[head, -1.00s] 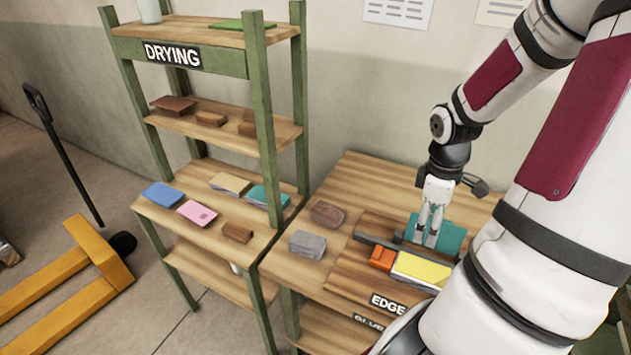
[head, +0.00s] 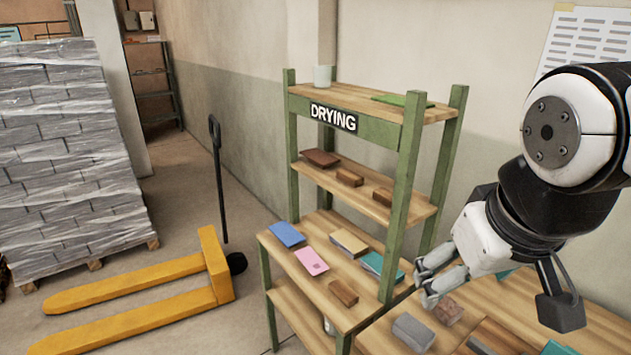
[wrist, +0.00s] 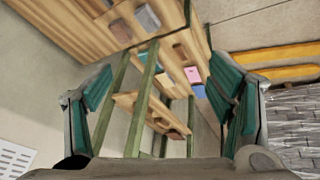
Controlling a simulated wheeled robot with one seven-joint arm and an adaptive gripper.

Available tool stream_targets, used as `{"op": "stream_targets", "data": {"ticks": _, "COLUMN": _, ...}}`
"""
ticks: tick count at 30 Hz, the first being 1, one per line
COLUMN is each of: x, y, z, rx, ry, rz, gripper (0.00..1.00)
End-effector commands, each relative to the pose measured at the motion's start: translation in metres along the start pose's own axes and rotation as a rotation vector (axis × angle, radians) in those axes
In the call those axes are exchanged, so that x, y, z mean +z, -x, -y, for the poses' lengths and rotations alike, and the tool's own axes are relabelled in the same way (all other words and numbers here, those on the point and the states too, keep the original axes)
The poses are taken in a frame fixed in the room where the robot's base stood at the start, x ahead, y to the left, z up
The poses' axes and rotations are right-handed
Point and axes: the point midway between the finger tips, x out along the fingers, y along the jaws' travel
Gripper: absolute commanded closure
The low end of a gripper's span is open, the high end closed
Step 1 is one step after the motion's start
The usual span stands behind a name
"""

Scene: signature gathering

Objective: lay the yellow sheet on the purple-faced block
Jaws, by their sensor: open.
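My gripper (head: 437,277) is raised in front of the drying rack in the head view. Its fingers are spread in the wrist view (wrist: 160,78), with nothing between them. No block with a clearly purple face shows. The pink (wrist: 193,74) and blue (wrist: 198,91) tops also show in the wrist view.
The green-posted drying rack (head: 404,185) holds brown blocks and, on top, a cup (head: 322,77). The bench at lower right bears a grey block (head: 413,332) and a brown block (head: 447,311). A yellow pallet jack (head: 215,265) and a wrapped pallet stack (head: 70,150) stand left.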

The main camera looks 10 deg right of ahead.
Motion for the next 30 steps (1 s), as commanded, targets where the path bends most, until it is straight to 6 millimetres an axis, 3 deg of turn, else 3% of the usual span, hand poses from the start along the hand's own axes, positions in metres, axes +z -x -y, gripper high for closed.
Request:
{"op": "stream_targets", "data": {"ticks": 6, "x": 0.008, "y": 0.022, "z": 0.027, "rx": -0.111, "ry": -0.042, "rz": -0.073, "gripper": 0.24}}
{"op": "stream_targets", "data": {"ticks": 19, "x": 0.006, "y": 0.019, "z": 0.029, "rx": -0.122, "ry": -0.049, "rz": -0.077, "gripper": 0.24}}
{"op": "stream_targets", "data": {"ticks": 23, "x": -0.005, "y": 0.000, "z": 0.031, "rx": -0.121, "ry": -0.049, "rz": -0.077, "gripper": 0.24}}
{"op": "stream_targets", "data": {"ticks": 30, "x": -0.037, "y": -0.061, "z": 0.037, "rx": -0.121, "ry": -0.048, "rz": -0.077, "gripper": 0.24}}
